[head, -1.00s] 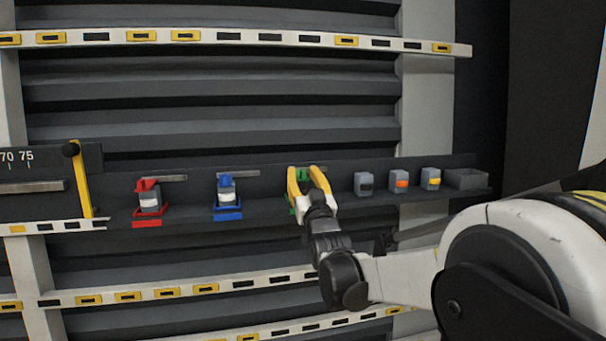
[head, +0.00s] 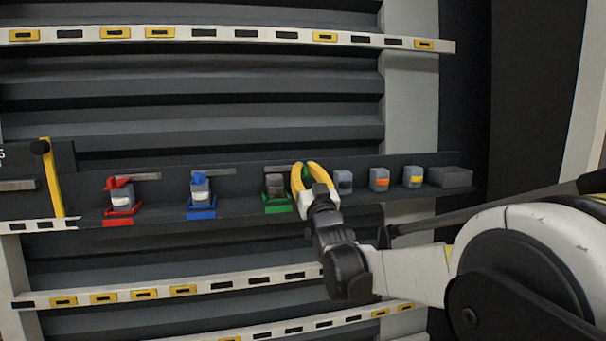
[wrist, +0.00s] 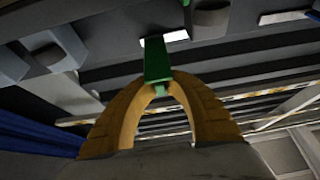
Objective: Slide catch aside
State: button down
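The green catch (wrist: 157,62) shows in the wrist view between the tips of my gripper, which are closed together on its lower end. In the head view my gripper (head: 308,166) is at the rail, just right of the green holder (head: 277,209); the fingers mostly hide the catch. A grey block (head: 277,186) sits in the green holder, with no catch over its top. A short slide bar (head: 279,168) runs above it.
To the left, a blue catch (head: 199,178) and a red catch (head: 118,182) sit over their own blocks. Right of my gripper are several small grey blocks (head: 379,179) and a grey box (head: 450,177). A yellow lever (head: 53,180) stands far left.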

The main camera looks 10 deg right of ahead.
jog(key=shift+a+f, duration=0.3)
jog(key=shift+a, duration=0.05)
jog(key=c, duration=1.5)
grip_release()
jog(key=shift+s+d, duration=0.1)
jog(key=shift+d, duration=0.05)
jog(key=shift+d+r, duration=0.1)
jog(key=shift+d, duration=0.1)
jog(key=shift+a, duration=0.3)
jog(key=v, duration=1.1)
jog(key=shift+s, duration=0.4)
